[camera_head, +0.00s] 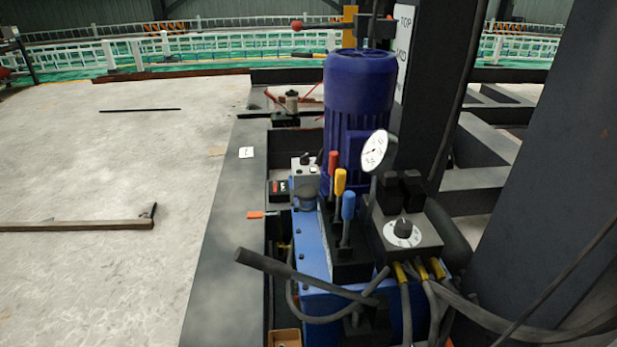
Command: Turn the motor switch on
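A blue motor (357,95) stands upright on a blue hydraulic unit (312,258). In front of it on the right, a dark box (420,249) carries a black rotary knob (403,228) on a white round dial. A small grey box (303,171) with a black knob on top sits left of the motor, and a black box with a red mark (279,189) is beside it. No label shows which of these is the motor switch, and I cannot read the knob positions. Neither of my grippers is in view.
Levers with red (333,162), yellow (340,181) and blue (348,205) handles stand close to the dial box. A pressure gauge (374,150) rises behind it. A long dark handle (290,271) and cables cross the front. Dark beams fill the right; open floor lies left.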

